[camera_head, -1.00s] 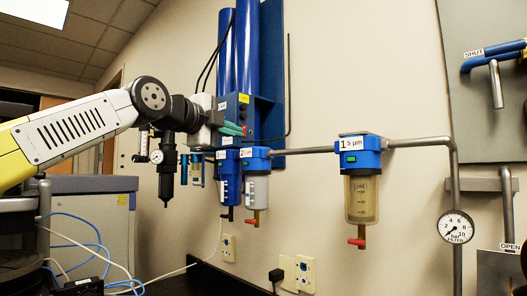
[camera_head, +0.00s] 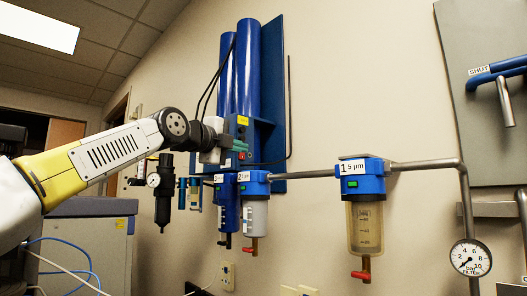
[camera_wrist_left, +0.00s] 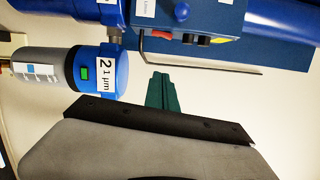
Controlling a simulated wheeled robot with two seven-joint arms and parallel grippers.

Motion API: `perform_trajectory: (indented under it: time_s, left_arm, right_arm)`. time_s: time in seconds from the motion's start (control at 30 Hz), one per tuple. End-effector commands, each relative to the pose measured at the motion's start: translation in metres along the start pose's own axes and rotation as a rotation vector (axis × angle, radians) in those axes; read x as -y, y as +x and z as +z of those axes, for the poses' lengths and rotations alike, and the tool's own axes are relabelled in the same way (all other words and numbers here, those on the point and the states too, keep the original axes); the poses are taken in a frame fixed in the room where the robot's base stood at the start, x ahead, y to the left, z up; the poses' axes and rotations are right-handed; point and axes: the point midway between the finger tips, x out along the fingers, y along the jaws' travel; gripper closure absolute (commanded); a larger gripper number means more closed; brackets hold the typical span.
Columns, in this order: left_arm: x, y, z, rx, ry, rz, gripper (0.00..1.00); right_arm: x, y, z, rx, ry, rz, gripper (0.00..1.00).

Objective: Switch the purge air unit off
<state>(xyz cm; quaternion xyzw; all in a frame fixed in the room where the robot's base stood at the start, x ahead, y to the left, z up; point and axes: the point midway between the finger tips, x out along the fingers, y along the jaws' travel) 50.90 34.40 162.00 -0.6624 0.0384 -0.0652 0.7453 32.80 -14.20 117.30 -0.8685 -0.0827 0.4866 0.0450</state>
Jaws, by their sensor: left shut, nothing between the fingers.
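The purge air unit is a blue dryer with two tall columns (camera_head: 236,72) on a blue wall plate, with a control box (camera_head: 257,138) below them. A small red part (camera_head: 242,156) shows on the box beside my gripper. In the left wrist view, the box's underside carries an orange-red rocker switch (camera_wrist_left: 161,32), a black and a yellow part, and a blue knob (camera_wrist_left: 182,12). My left gripper (camera_head: 239,147) is shut and empty, close to the box. Its teal fingers (camera_wrist_left: 160,80) appear apart from the switch in the wrist view. The switch's setting is unclear. My right gripper is out of view.
Filter 2 (camera_head: 255,205) hangs just below my gripper; it also shows in the wrist view (camera_wrist_left: 92,72). Filter 1 (camera_head: 365,215) hangs farther right on a grey pipe (camera_head: 425,163). A pressure gauge (camera_head: 470,257) is at lower right. The wall between is clear.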

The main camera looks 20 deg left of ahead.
Motion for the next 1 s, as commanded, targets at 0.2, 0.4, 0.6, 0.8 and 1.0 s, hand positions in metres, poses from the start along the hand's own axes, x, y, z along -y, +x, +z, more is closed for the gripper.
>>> perform_trajectory:
  time_s: [0.2,0.4,0.6,0.8,1.0]
  left_arm:
    - [0.001,0.049,-0.003,-0.004,0.0,0.0,1.0]
    - [0.002,0.058,0.024,-0.002,-0.004,-0.005,1.0]
    - [0.001,0.061,0.037,-0.001,-0.002,-0.002,1.0]
    - [0.0,0.061,0.039,0.0,-0.001,-0.001,1.0]
    - [0.001,0.061,0.039,0.0,-0.006,0.0,1.0]
  right_arm:
    - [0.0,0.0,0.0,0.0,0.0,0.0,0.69]
    - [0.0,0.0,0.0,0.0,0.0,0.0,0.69]
    - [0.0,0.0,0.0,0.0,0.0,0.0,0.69]
    - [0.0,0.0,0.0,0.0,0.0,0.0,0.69]
    - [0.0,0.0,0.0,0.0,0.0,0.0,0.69]
